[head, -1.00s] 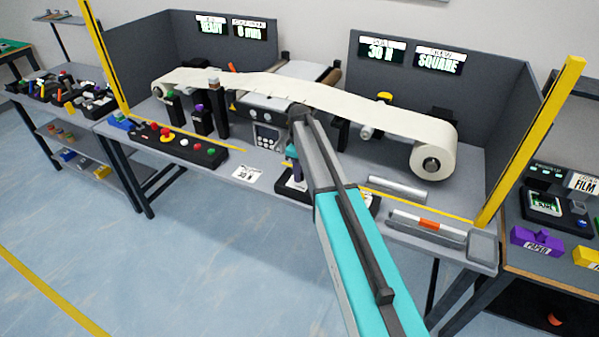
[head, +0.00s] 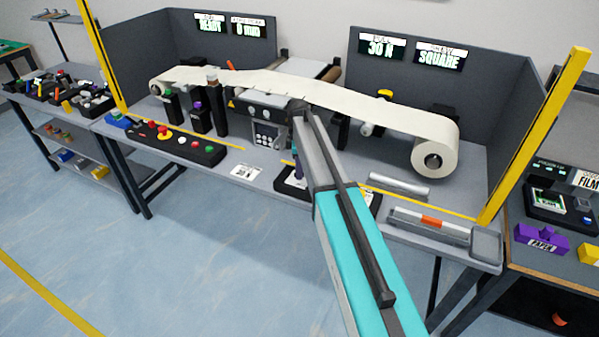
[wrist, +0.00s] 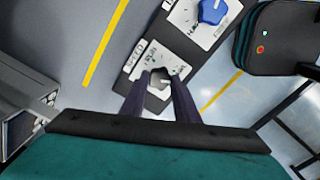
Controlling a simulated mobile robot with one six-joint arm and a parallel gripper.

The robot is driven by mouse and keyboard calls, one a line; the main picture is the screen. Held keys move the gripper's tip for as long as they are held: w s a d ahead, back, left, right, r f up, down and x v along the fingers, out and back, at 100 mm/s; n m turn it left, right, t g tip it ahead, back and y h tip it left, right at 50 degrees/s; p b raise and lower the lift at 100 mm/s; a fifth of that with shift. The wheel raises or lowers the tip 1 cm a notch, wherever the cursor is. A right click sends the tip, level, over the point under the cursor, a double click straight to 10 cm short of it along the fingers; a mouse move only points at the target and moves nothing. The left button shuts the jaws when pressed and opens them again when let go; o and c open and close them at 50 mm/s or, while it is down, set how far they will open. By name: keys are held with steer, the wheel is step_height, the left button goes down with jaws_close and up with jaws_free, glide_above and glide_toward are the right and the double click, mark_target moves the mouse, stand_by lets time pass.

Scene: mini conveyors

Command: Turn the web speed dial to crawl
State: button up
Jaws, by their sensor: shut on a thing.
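The web speed dial (wrist: 158,88) is a dark knob with a pale pointer mark on a white label plate (wrist: 148,62). It shows in the wrist view between the two dark fingers of my gripper (wrist: 159,80), which is shut on it. The small print around the dial is too blurred to read, so I cannot tell its setting. In the head view my gripper (head: 298,175) reaches down to the black dial panel (head: 284,187) at the bench's front edge. My arm hides part of that panel.
A blue knob (wrist: 212,11) sits on a neighbouring plate. A control box with coloured buttons (head: 180,145) lies left on the bench. A white web runs to a large roll (head: 446,140). Yellow posts (head: 535,135) flank the bench. The floor in front is clear.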

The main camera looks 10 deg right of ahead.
steer(key=shift+s+n+b, duration=0.1)
steer(key=shift+n+b, duration=0.5)
steer(key=shift+n, duration=1.1)
steer(key=shift+a, duration=0.1)
steer(key=o, duration=1)
steer(key=shift+o, duration=0.2)
steer(key=shift+r+b, duration=0.35)
steer(key=shift+r, duration=0.4)
step_height(320, 180, up, 12)
steer(key=b, duration=0.3)
steer(key=shift+r, duration=0.15)
